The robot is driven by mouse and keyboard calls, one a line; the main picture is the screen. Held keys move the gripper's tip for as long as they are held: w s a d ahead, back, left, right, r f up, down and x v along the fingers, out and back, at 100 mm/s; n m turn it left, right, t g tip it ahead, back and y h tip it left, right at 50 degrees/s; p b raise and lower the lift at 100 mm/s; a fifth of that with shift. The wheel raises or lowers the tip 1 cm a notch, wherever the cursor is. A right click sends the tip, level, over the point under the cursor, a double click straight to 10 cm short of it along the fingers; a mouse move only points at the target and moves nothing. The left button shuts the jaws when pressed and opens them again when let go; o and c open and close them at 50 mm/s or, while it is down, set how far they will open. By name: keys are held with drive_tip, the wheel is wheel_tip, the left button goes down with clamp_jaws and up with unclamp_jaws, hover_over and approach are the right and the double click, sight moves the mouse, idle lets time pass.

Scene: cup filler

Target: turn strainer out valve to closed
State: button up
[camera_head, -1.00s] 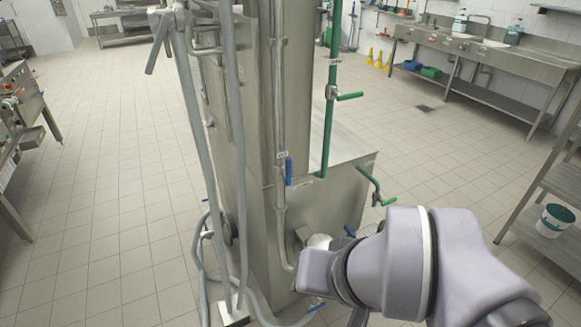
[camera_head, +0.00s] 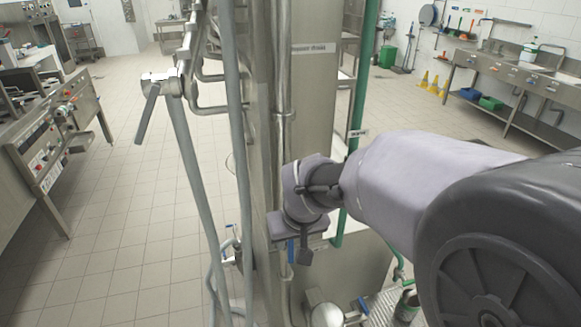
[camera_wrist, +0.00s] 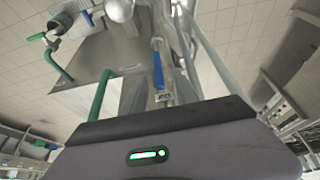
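A blue valve handle (camera_head: 291,251) hangs on the vertical steel pipe of the machine, pointing down. It also shows in the wrist view (camera_wrist: 158,71). I cannot read a label that tells whether it is the strainer out valve. My gripper (camera_head: 304,252) is in front of the steel column, close beside this handle; I cannot tell whether they touch. Another blue handle (camera_head: 363,306) sits low at the right, near a round steel part (camera_head: 326,314).
A green pipe (camera_head: 360,85) rises right of the column, with a green handle (camera_head: 400,272) lower down. Grey hoses and a steel lever (camera_head: 147,113) stand at the left. A counter with red knobs (camera_head: 55,140) is farther left. The tiled floor between is clear.

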sight(292, 242)
drive_tip(key=x, duration=0.3)
drive_tip(key=shift+w+f+b, duration=0.15)
drive_tip(key=shift+b, duration=0.15)
clamp_jaws()
idle(1.2)
